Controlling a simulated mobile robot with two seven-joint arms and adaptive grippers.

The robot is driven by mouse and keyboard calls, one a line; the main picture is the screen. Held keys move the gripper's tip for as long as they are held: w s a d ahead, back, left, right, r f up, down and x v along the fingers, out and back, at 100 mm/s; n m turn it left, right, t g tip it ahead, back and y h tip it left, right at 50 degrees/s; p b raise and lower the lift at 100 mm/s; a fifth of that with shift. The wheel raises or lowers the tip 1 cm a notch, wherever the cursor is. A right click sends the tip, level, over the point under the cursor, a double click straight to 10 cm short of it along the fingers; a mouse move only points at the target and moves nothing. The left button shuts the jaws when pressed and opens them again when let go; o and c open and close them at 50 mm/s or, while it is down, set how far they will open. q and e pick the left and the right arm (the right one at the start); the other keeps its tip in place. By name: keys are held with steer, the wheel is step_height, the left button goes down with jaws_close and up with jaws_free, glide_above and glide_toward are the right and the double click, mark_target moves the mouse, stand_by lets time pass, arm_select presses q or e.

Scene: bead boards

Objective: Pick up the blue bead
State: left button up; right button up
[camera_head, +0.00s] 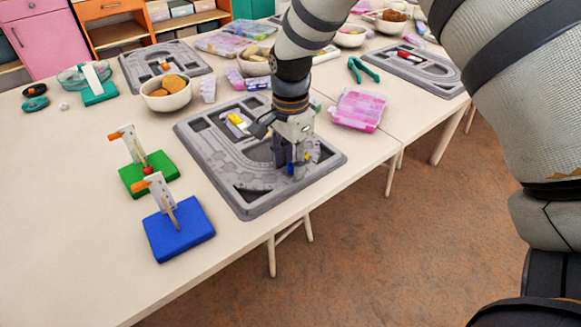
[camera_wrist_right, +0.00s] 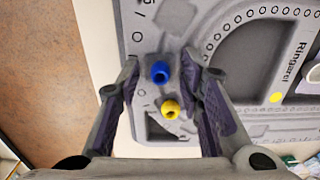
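The blue bead (camera_wrist_right: 160,73) lies on the grey bead board (camera_head: 196,128), near the board's right end. In the head view a bit of blue (camera_head: 291,170) shows at my right gripper's fingers. My right gripper (camera_wrist_right: 160,62) is open, pointing down over the board. In the right wrist view the blue bead appears between its two fingers, with a gap on each side. A yellow bead (camera_wrist_right: 170,108) sits close to the blue one, also between the fingers in that view. My left gripper is not in view.
A green stand (camera_head: 150,175) and a blue stand (camera_head: 180,230) are left of the board. A bowl (camera_head: 166,93) stands behind it, and a pink box (camera_head: 358,109) lies to its right. The table's front edge is close to the board. The table's left part is mostly clear.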

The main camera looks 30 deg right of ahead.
steer(key=c, duration=0.5)
